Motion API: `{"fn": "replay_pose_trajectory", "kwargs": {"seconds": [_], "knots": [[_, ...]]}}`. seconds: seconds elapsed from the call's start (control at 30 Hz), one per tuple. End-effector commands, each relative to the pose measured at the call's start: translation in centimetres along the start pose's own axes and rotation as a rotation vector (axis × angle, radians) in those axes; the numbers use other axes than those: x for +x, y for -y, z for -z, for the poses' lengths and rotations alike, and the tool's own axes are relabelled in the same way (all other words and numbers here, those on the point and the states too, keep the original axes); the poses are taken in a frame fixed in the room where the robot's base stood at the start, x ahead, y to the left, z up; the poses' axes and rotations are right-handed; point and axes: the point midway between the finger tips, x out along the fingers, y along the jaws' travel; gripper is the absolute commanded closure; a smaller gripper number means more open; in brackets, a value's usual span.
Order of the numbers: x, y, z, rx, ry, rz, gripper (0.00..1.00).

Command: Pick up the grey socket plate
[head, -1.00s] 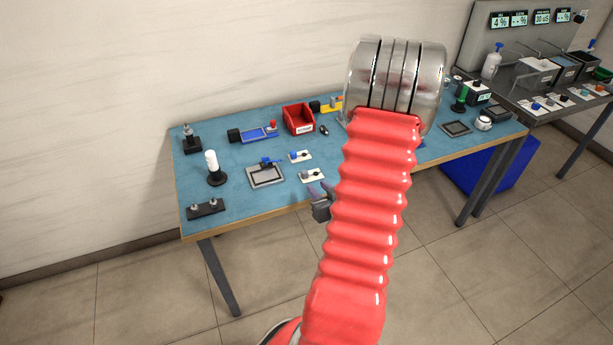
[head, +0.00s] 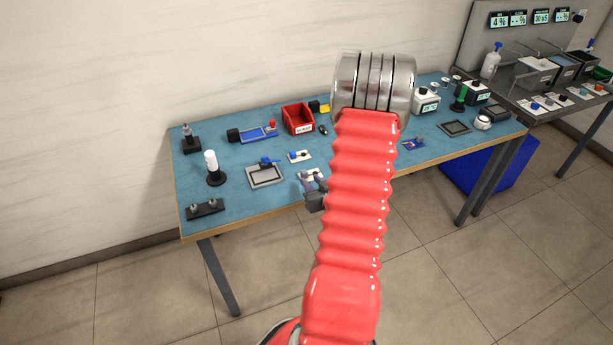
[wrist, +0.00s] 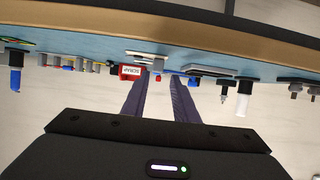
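My gripper (head: 313,184) is at the table's front edge, left of my red arm, beside a small light-grey plate (head: 308,173) with a blue and a dark piece on it. The gripper partly covers this plate. In the wrist view the two fingers of my gripper (wrist: 158,84) stand apart with nothing between them; a pale plate edge (wrist: 147,54) shows beyond the fingertips. A similar small plate (head: 299,157) lies farther back. I cannot tell for sure which is the grey socket plate.
A larger grey framed plate (head: 278,179) lies left of the gripper on the blue table (head: 240,207). A white cylinder on a black base (head: 212,168) and a dark two-peg block (head: 205,208) stand farther left. A red bin (head: 298,119) stands behind.

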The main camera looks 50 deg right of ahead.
Motion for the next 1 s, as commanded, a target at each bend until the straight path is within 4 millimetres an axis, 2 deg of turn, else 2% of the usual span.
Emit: {"fn": "replay_pose_trajectory", "kwargs": {"seconds": [0.17,0.57,1.0], "knots": [[1.8,0.0,0.0,0.0,0.001,0.0,0.73],[2.1,0.0,0.0,0.0,0.0,0.0,0.73],[6.9,-0.2,0.0,0.0,0.0,0.002,0.73]]}}
